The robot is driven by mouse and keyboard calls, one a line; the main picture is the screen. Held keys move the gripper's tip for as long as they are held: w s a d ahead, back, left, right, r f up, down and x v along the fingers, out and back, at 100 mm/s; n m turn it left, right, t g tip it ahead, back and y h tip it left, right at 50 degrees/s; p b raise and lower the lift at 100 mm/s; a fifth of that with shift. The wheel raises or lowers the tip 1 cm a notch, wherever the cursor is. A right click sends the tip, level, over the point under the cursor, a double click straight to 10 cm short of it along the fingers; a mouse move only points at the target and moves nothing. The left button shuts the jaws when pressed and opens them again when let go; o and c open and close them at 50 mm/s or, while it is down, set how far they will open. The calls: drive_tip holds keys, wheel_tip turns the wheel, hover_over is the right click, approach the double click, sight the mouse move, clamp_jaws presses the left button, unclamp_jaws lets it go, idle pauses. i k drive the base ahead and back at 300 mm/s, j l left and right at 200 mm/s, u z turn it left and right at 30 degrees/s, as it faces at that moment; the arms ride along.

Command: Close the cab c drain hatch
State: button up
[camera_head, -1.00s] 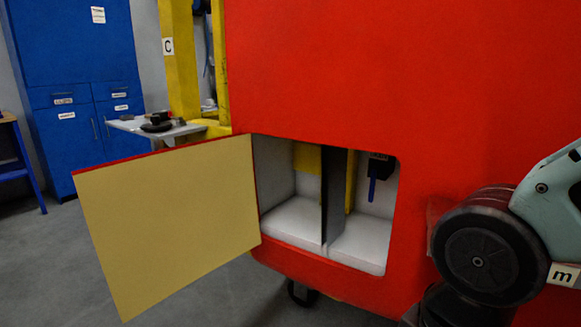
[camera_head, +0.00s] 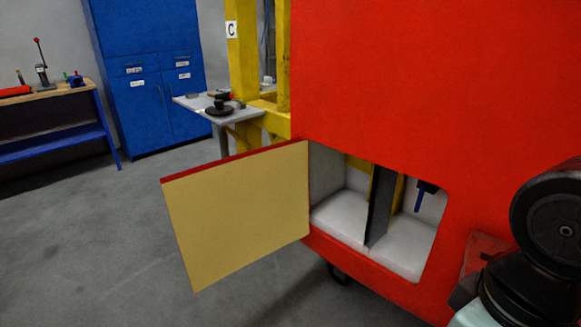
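The drain hatch door (camera_head: 240,212) stands wide open in the head view. It swings out to the left of its opening, with its tan inner face toward me and a red top edge. The opening (camera_head: 338,232) in the red cab wall (camera_head: 420,90) shows a pale interior split by a dark upright divider (camera_head: 379,206). A blue-handled item (camera_head: 424,192) hangs in the right compartment. A sign with the letter C (camera_head: 232,30) is on the yellow frame beside the cab. My arm shows at the lower right, but my gripper is not visible.
A grey shelf (camera_head: 195,103) with small dark items sticks out behind the door. A blue cabinet (camera_head: 160,105) and a workbench (camera_head: 45,98) with tools stand at the back left. The grey floor (camera_head: 90,240) left of the door is clear.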

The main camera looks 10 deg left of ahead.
sight(227, 214)
drive_tip(key=u, duration=1.2)
drive_tip(key=i+j+u, duration=0.1)
drive_tip(key=i+u, duration=0.6)
drive_tip(key=i, duration=0.25)
drive_tip(key=i+l+u, duration=0.2)
drive_tip(key=i+u, duration=0.6)
drive_tip(key=i, duration=0.8)
drive_tip(key=i+z, duration=0.8)
drive_tip(key=i+j+z, duration=0.1)
drive_tip(key=i+z, duration=0.15)
drive_tip(key=z, duration=3.35)
drive_tip(key=k+j+z, duration=0.1)
drive_tip(key=j+z, duration=0.3)
drive_tip(key=k+j+z, duration=0.1)
drive_tip(key=j+z, duration=0.15)
drive_tip(key=z, duration=0.15)
drive_tip(key=k+j+z, duration=0.2)
drive_tip(key=z, duration=0.25)
